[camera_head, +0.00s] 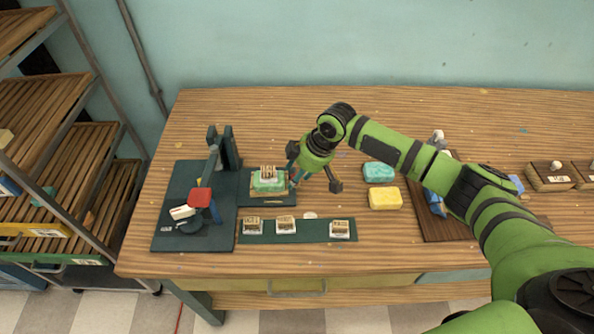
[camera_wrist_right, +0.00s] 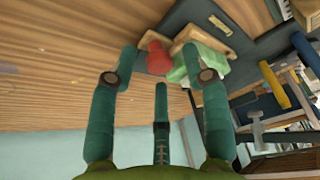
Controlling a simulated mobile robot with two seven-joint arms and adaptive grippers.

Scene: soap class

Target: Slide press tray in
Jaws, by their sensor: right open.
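The press tray (camera_head: 284,193) is a small wooden tray on a dark plate, right of the dark press (camera_head: 226,150). A green soap (camera_head: 262,186) lies in it, with a pale stamp block (camera_head: 268,171) on top. My right gripper (camera_head: 312,178) is open just right of the tray, its fingers spread. In the right wrist view, a red knob (camera_wrist_right: 157,58) beside the tray (camera_wrist_right: 208,38) shows between the fingers of the open gripper (camera_wrist_right: 158,62), which holds nothing. Whether the fingers touch the knob cannot be told. My left gripper is out of view.
A dark strip (camera_head: 310,235) with several stamp blocks lies in front. A teal soap (camera_head: 378,172) and a yellow soap (camera_head: 385,198) sit right of the gripper. A red-topped lever piece (camera_head: 203,198) stands on the press base. Shelves (camera_head: 65,160) stand at left.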

